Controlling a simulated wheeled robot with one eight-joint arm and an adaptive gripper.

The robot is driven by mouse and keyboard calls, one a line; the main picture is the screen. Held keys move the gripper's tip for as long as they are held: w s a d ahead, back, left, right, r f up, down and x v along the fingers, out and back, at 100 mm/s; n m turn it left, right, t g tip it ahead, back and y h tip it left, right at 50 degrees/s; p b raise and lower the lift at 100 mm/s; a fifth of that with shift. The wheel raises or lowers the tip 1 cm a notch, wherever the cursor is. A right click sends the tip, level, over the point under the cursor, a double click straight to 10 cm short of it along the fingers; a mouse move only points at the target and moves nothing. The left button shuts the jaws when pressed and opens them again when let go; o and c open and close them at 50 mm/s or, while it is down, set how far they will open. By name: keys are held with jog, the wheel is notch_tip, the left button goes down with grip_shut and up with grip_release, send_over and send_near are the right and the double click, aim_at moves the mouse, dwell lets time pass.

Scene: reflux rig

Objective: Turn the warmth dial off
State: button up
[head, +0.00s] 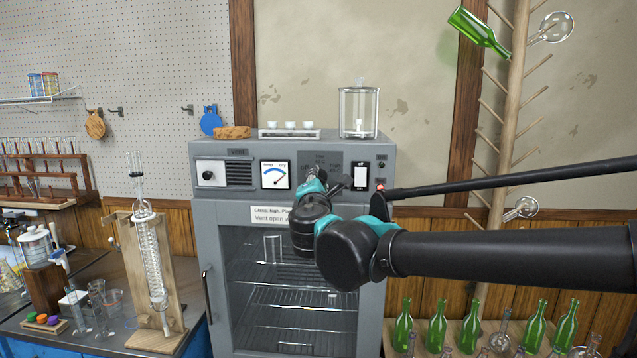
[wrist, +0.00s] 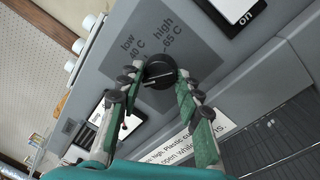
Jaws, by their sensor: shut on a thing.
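The warmth dial (wrist: 160,72) is a round black knob on a dark grey plate on the front panel of a grey drying cabinet (head: 203,243). The plate reads "low 40 C" and "high 65 C" in the wrist view. In the head view my gripper (head: 316,182) reaches the panel and hides the dial.
Beside the dial are a needle gauge (head: 275,175) and a white rocker switch (head: 360,177); "on" shows by the switch in the wrist view. A glass jar (head: 358,112) stands on the cabinet. A condenser on a wooden stand (head: 150,270) is at left; green bottles (head: 437,327) stand at lower right.

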jog(key=shift+d+f+n, duration=0.1)
jog(key=shift+n, duration=0.6)
jog(key=o, duration=1.1)
jog(key=shift+o, duration=0.2)
jog(key=s, duration=1.2)
jog(key=shift+f, duration=0.45)
jog(key=shift+d, duration=0.1)
